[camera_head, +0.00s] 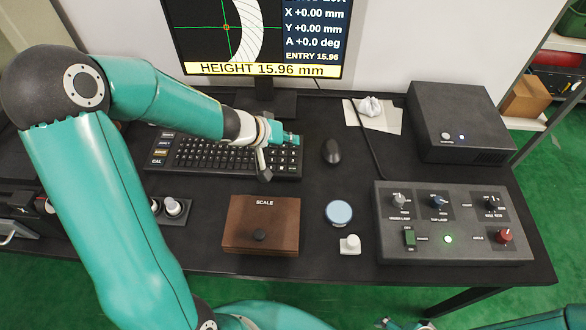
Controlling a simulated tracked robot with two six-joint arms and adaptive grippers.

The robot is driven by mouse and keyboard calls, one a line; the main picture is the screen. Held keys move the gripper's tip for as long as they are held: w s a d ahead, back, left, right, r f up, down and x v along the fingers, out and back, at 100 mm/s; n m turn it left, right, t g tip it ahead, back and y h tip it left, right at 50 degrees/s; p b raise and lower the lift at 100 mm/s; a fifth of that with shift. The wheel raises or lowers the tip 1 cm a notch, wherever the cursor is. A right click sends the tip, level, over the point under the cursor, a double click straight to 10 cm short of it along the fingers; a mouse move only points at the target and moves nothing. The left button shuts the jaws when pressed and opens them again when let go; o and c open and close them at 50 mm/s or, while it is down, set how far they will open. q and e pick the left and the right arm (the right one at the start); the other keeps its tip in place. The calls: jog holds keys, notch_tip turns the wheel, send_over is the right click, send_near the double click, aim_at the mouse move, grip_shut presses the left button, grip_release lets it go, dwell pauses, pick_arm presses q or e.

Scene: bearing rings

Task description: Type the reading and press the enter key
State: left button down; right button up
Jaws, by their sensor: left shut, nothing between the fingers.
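The monitor (262,40) at the back shows "HEIGHT 15.96 mm" on a yellow bar and "ENTRY 15.96" above it. The black keyboard (205,155) lies on the desk in front of it. My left gripper (265,175) is shut and empty, pointing down over the right part of the keyboard. Its wrist and fingers hide some right-hand keys, and I cannot tell whether the tip touches a key. The enter key cannot be made out. A small part of my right gripper (388,323) shows at the bottom edge; its fingers are not clear.
In front are a brown SCALE box (262,222), a round blue-topped piece (339,212) and a small white piece (350,245). A knob panel (450,225) and a black box (460,120) stand right.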

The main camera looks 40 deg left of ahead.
pick_arm(q)
jog(key=b, duration=0.7)
send_over(290, 169)
notch_tip(290, 169, down, 7)
jog(key=shift+r, duration=0.15)
jog(key=shift+f+b, duration=0.8)
jog(key=shift+f, duration=0.15)
jog(key=shift+f, duration=0.15)
jog(key=shift+f, duration=0.15)
jog(key=shift+f+b, duration=0.3)
jog(key=shift+f, duration=0.1)
dwell(0.6)
dwell(0.3)
jog(key=shift+r+p, duration=0.8)
jog(key=shift+p, duration=0.2)
